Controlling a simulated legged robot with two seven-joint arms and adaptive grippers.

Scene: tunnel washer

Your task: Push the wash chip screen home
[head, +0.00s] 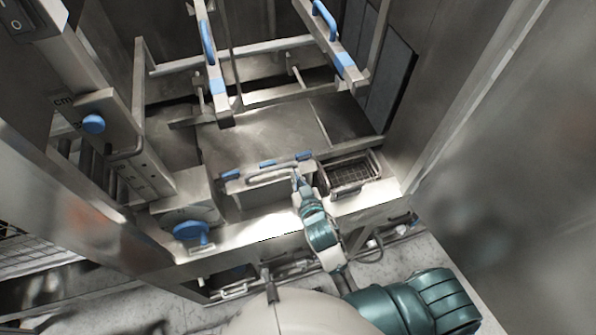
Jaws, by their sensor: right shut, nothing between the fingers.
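My right gripper (299,182) reaches up from the bottom of the head view and is shut and empty. Its tips are at the right end of a steel bar handle (262,178) on the front of a flat steel panel; I cannot tell whether they touch it. Blue pads (268,164) line the panel's front edge. Just right of the gripper, a dark wire-mesh screen basket (348,174) sits in a steel frame. I cannot tell for sure which of these is the wash chip screen. My left gripper is not in view.
A steel front ledge (255,228) runs below the panel. A blue knob (190,231) stands at its left, another blue knob (94,124) on the scaled post. Rails with blue handles (325,20) rise behind. A steel side wall (440,110) bounds the right.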

